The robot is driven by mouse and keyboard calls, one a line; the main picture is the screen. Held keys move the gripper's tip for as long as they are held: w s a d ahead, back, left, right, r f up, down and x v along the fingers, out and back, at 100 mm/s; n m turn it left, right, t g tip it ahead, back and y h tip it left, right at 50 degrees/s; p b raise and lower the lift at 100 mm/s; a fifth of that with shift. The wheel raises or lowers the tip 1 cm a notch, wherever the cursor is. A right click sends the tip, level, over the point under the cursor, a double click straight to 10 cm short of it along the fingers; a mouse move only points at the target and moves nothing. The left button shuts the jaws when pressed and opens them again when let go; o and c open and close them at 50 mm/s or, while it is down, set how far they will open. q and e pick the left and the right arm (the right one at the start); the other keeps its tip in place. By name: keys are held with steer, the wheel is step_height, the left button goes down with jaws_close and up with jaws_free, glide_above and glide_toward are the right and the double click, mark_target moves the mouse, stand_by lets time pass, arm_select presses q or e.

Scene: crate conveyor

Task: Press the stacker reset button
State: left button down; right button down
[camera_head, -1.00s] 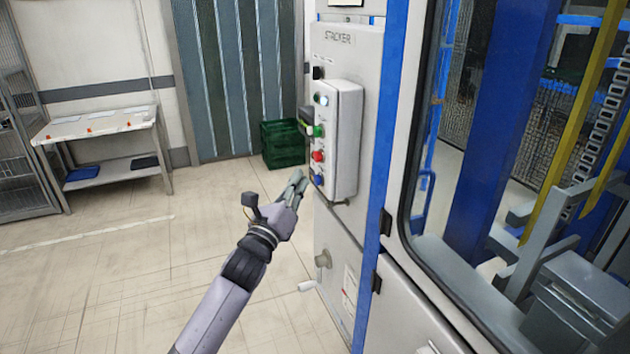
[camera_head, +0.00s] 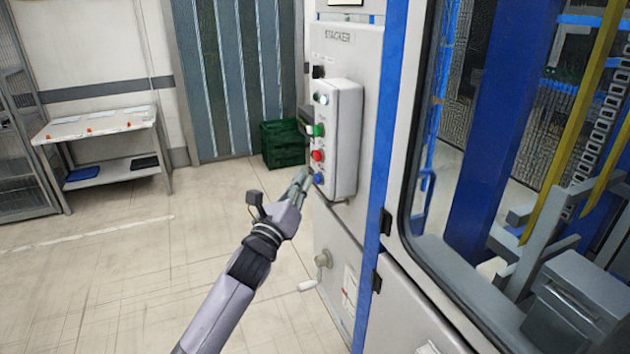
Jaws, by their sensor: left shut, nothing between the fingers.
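A grey control box (camera_head: 346,140) is mounted on the panel labelled STACKER (camera_head: 338,37). On its left-facing side is a column of buttons: a white one (camera_head: 323,99), a green one (camera_head: 319,130), a red one (camera_head: 317,155) and, lowest, a blue one (camera_head: 318,178). No readable label tells which is the reset. My left gripper (camera_head: 303,178) is shut and empty, with its fingertips right beside the blue button. I cannot tell whether they touch it. My right gripper is out of view.
A windowed machine door (camera_head: 480,190) fills the right. A green crate (camera_head: 283,145) and a table (camera_head: 97,124) stand behind. The floor at left is clear.

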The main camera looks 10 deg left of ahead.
arm_select(q)
steer(key=shift+w+d, duration=0.2)
steer(key=shift+d, duration=0.2)
stand_by(0.8)
steer(key=shift+a, duration=0.15)
steer(key=shift+s+a, duration=0.45)
steer(key=shift+a, duration=0.1)
steer(key=s+a, duration=0.1)
steer(key=s+a+p, duration=0.1)
steer(key=a, duration=0.2)
steer(key=shift+s+a, duration=0.1)
steer(key=shift+s, duration=0.3)
stand_by(0.7)
